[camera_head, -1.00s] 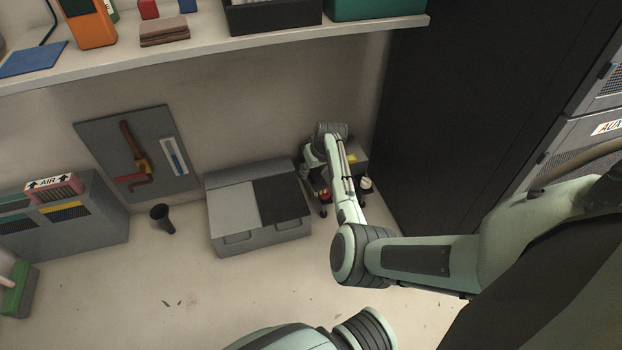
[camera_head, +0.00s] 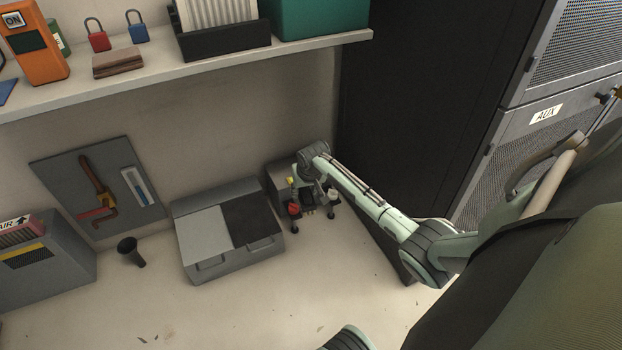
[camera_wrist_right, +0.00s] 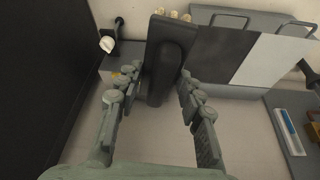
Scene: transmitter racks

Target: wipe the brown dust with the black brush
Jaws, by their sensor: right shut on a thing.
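The black brush (camera_wrist_right: 165,65) is in the right wrist view, its dark handle between my right fingers and its pale bristle tips at the top. My right gripper (camera_wrist_right: 153,98) is shut on it. In the head view my right gripper (camera_head: 314,208) hangs at the back, right of the grey two-panel box (camera_head: 205,235), and largely hides the brush. Small brown flecks (camera_head: 142,339) lie on the pale surface at the front; I cannot tell whether they are the brown dust. My left gripper is out of view.
A small grey case (camera_head: 279,178) with red and white parts stands behind my right gripper. A shelf (camera_head: 200,75) overhangs the back. A dark cabinet (camera_head: 425,90) bounds the right. The front surface is mostly clear.

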